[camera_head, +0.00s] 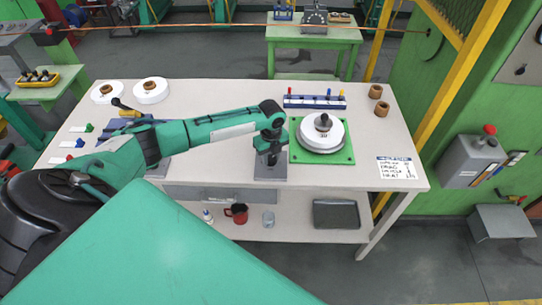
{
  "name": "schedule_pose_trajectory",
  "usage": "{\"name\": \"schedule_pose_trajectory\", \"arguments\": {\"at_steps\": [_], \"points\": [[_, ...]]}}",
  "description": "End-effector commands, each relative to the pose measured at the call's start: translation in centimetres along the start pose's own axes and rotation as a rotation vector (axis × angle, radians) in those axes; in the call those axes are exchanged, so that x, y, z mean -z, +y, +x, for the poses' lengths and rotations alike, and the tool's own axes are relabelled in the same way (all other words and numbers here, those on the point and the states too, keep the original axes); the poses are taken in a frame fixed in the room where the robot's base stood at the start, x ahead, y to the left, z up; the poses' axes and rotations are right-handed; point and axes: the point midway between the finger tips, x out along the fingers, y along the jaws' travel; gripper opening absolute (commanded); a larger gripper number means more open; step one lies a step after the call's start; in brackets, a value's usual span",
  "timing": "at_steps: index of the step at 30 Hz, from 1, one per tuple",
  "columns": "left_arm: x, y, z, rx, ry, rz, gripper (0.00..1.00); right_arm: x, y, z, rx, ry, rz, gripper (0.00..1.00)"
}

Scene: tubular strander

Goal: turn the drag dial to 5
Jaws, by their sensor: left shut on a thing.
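My left arm reaches in from the left over the workbench. My left gripper (270,156) points down over a grey block (271,173) at the bench's front edge. It is shut on a small dark part on top of this block, which looks like the drag dial. The fingers hide most of that part, and no dial number or pointer can be read. To its right, a white spool (324,138) with a dark knob on top sits on a green plate (346,156). The gripper is apart from the spool. My right gripper is not in view.
The pale workbench (386,134) also holds a blue rack (314,102) behind the plate, brown rings (382,109), a written card (397,168) and white spools (150,91) at back left. A lower shelf holds a red mug (237,213). A green machine (396,60) stands right.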

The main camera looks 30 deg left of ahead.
Motion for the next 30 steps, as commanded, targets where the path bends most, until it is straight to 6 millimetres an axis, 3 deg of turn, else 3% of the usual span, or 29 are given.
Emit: {"name": "schedule_pose_trajectory", "arguments": {"at_steps": [18, 30], "points": [[-0.1, -0.1, -0.1, 0.002, -0.002, 0.574, 0.09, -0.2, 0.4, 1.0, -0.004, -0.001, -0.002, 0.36], [0.0, -0.1, -0.1, 0.002, -0.001, 0.82, 0.09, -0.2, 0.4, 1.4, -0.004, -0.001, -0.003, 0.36]]}}
